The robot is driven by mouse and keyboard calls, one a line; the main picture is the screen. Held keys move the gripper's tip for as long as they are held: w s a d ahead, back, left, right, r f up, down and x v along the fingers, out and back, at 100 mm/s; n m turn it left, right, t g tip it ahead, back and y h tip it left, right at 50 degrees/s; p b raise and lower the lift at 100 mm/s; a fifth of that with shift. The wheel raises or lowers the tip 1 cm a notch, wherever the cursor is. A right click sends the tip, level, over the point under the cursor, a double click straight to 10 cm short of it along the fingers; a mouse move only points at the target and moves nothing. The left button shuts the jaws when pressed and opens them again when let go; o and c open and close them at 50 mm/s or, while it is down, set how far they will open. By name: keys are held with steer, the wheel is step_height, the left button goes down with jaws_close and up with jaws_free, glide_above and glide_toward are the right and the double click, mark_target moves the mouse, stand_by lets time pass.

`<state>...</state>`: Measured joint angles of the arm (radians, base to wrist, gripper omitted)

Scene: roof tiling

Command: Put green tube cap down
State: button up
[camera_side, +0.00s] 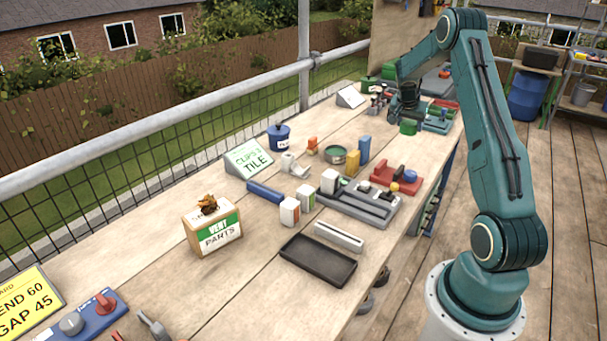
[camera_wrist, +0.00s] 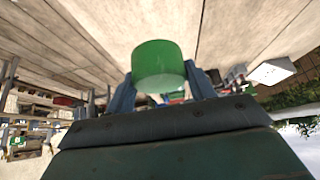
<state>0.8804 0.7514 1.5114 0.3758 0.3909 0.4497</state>
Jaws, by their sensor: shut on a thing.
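The green tube cap (camera_wrist: 158,62) is between the two fingers of my gripper (camera_wrist: 163,84) in the wrist view, and my gripper is shut on it. It looks like a short, plain green cylinder. In the side view my gripper (camera_side: 406,106) is at the far end of the bench, pointing down. A green piece (camera_side: 408,127) shows just below it and looks like the held cap. I cannot tell whether the cap touches the bench top.
Red and teal tooling (camera_side: 436,118) stands close to the right of my gripper. A white sloped sign (camera_side: 350,97) is to its left. A grey tray (camera_side: 358,203) with small parts, a black tray (camera_side: 318,260) and a parts box (camera_side: 212,228) are nearer.

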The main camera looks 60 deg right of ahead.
mark_target(403, 132)
step_height(403, 132, down, 6)
steer(key=shift+f, duration=0.25)
steer(key=shift+f, duration=2.1)
steer(key=shift+f, duration=0.2)
steer(key=o, duration=1)
steer(key=shift+c, duration=0.2)
steer(key=shift+r, duration=0.15)
steer(key=shift+a+r, duration=0.2)
steer(key=shift+r, duration=0.15)
steer(key=v, duration=1.1)
steer(key=shift+r, duration=0.15)
